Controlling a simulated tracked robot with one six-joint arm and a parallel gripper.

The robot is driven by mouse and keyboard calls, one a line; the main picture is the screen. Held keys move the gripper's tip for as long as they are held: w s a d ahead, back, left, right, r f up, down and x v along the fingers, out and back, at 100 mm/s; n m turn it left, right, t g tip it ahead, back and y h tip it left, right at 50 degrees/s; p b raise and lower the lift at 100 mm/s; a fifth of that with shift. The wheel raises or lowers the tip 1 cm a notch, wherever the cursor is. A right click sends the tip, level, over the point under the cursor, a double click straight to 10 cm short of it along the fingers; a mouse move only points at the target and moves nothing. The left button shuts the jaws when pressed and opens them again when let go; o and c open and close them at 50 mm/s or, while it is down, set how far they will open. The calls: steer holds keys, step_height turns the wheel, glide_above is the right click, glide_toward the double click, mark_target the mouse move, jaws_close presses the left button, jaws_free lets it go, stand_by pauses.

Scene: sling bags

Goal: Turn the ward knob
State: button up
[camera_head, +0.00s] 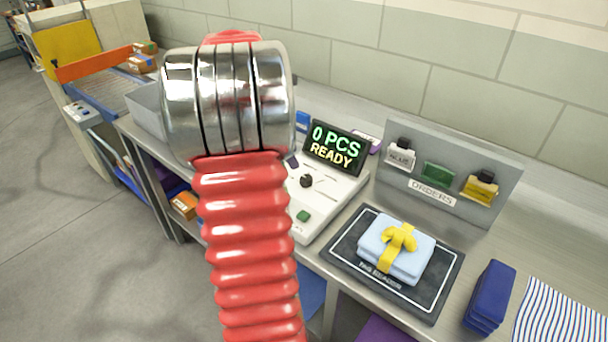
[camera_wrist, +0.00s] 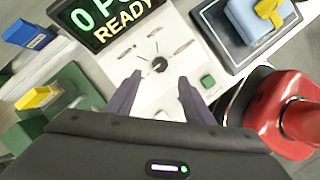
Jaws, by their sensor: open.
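The ward knob is the small black dial (camera_wrist: 158,64) on a white console (camera_wrist: 170,25), with several marks around it. In the head view the knob (camera_head: 306,181) sits on the console (camera_head: 330,207) below the screen. My gripper (camera_wrist: 160,84) is open and empty. Its two dark fingers point at the console, one on each side of the line to the knob, with the knob beyond their tips. I see no contact. In the head view my red arm hides most of the gripper.
The screen (camera_head: 335,148) reads "0 PCS READY". A green button (camera_head: 303,216) is on the console. Right of it, a tag reader mat (camera_head: 338,243) holds a folded blue cloth (camera_head: 375,236) with a yellow bow. An orders rack (camera_head: 468,163) stands behind. A navy folded item (camera_head: 490,297) lies right.

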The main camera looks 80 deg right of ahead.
mark_target(305, 177)
steer(key=x, duration=0.9)
steer(key=shift+s+f, duration=0.15)
steer(key=shift+f, duration=0.15)
steer(key=shift+c, duration=0.6)
steer(key=c, duration=0.9)
